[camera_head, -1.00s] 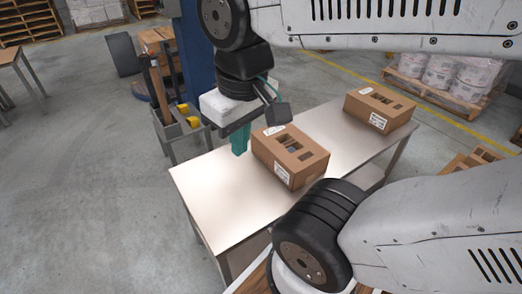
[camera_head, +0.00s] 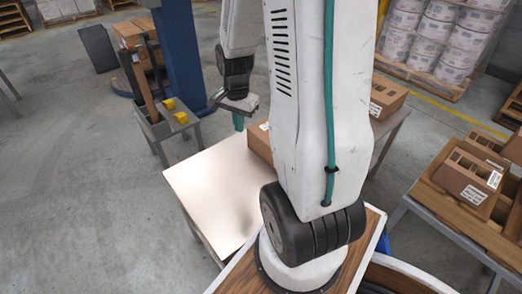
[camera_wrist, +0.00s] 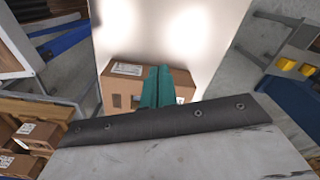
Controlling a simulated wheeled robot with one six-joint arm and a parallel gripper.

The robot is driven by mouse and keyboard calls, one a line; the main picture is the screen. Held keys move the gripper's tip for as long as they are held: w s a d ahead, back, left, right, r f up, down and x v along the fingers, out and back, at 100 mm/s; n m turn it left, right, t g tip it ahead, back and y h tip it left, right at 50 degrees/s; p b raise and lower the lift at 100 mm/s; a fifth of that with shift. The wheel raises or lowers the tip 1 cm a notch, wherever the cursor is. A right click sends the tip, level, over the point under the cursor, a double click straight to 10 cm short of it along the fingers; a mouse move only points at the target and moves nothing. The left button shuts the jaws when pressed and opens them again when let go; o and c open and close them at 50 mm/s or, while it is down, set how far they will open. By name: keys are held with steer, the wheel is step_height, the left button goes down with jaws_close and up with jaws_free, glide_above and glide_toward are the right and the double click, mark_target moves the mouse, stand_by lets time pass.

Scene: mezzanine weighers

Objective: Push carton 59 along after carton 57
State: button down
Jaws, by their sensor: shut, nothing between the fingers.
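The wrist view shows this carton (camera_wrist: 121,88) behind my fingers. A second brown carton (camera_head: 388,97) stands at the table's far right end, partly behind my arm. Their numbers are too small to read, so I cannot tell which is 59 or 57. My gripper (camera_head: 238,122), with teal fingers, is shut and empty just left of the nearer carton. Whether it touches the carton, I cannot tell.
More brown cartons (camera_head: 473,180) rest on a wooden-topped table (camera_head: 425,192) at the right. A grey stand (camera_head: 168,128) with yellow parts and a blue column (camera_head: 184,55) stand beyond the pale table. The near left of the pale table is clear.

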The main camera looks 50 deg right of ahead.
mark_target(258, 141)
steer(key=d+f+m, duration=0.1)
steer(key=d+f, duration=0.1)
steer(key=f, duration=0.4)
steer(key=s+d+f+m, duration=0.1)
steer(key=d+f+m, duration=0.1)
steer(key=f, duration=0.5)
steer(key=s+d+f+m, duration=0.1)
steer(key=d+f, duration=0.1)
steer(key=f, duration=0.5)
steer(key=shift+d+m, duration=0.35)
steer(key=shift+m, duration=0.05)
steer(key=d, duration=0.2)
steer(key=shift+s+d+r, duration=0.15)
steer(key=shift+s+d, duration=0.15)
steer(key=shift+d, duration=0.05)
steer(key=shift+s+d, duration=0.1)
steer(key=shift+d, duration=0.5)
